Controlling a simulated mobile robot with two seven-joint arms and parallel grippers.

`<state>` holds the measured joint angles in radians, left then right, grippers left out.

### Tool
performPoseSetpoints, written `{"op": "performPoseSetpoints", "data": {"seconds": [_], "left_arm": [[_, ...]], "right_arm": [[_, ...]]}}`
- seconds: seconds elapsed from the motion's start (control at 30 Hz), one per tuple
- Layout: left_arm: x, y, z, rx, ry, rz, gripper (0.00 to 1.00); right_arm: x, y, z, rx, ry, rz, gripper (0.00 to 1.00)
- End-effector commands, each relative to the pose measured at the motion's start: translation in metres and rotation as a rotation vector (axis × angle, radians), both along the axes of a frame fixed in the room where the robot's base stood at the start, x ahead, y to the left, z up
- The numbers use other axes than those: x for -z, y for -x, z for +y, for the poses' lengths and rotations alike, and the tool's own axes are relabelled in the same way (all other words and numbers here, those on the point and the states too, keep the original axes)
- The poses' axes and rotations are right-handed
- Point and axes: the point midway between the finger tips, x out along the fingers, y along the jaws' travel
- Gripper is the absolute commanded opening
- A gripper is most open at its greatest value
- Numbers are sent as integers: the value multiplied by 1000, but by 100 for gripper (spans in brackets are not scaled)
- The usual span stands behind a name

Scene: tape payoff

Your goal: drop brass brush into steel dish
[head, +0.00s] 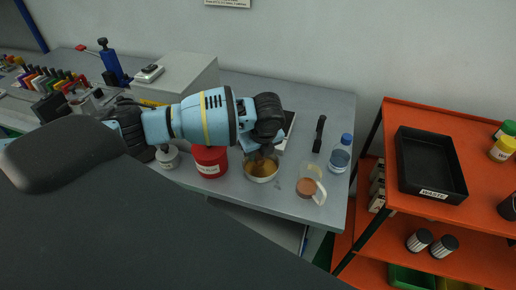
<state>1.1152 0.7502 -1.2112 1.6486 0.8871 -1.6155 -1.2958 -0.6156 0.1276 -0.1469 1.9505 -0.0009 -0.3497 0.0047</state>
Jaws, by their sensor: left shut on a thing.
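The steel dish (262,179) is a small round bowl with a brownish inside, near the front edge of the grey bench. My left gripper (262,154) points down right over the dish, its fingertips at or just above the far rim. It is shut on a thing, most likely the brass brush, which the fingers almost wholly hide. I cannot tell whether it touches the dish. My right gripper is not in view.
A red tin (210,161) stands close left of the dish. A glass mug with brown liquid (309,187), a blue-capped bottle (340,154) and a black-handled tool (319,134) are to the right. A black tray (432,164) sits on the orange shelf (400,215).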

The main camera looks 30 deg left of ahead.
Motion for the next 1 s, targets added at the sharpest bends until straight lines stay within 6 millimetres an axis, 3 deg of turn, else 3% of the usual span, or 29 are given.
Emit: {"op": "performPoseSetpoints", "data": {"seconds": [0.2, 0.23, 0.43, 0.77, 1.0], "left_arm": [[0, 0, 0, 0, 1, -1, 1], [0, 0, 0, 0, 1, -1, 24], [0, 0, 0, 0, 0, 0, 48], [-4, 0, -1, 1, 1, -2, 48], [-37, 4, -9, 0, 0, -5, 48]], "right_arm": [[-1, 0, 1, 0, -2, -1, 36], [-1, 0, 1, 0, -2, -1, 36], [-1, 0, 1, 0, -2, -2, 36], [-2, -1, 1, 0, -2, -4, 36], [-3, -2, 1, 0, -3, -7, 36]]}}
